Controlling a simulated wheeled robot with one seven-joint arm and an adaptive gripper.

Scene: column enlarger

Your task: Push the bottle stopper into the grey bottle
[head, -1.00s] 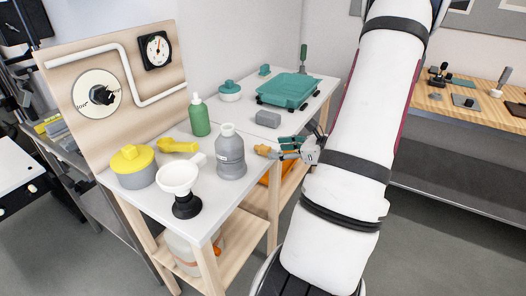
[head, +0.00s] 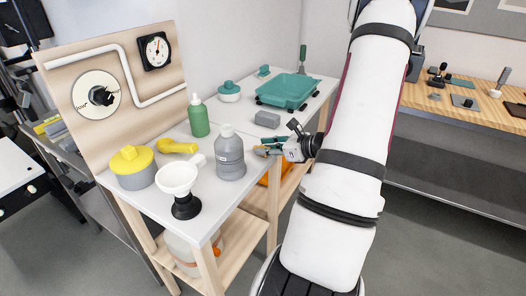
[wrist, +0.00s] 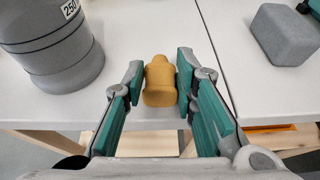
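The grey bottle (head: 230,157) stands upright on the white table top; its lower part shows at the upper left of the wrist view (wrist: 52,48). The ochre stopper (wrist: 160,82) is near the table's edge, right of the bottle and apart from it. My gripper (wrist: 160,78) has its teal fingertips on both sides of the stopper, with what look like thin gaps; firm contact is not visible. In the head view the fingers (head: 269,146) partly hide the stopper.
A grey block (head: 267,119) stands behind my gripper, with a teal tray (head: 287,91) farther back. Left of the bottle are a white funnel on a black base (head: 178,178), a yellow-lidded pot (head: 133,168), a yellow scoop (head: 177,147) and a green bottle (head: 198,118).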

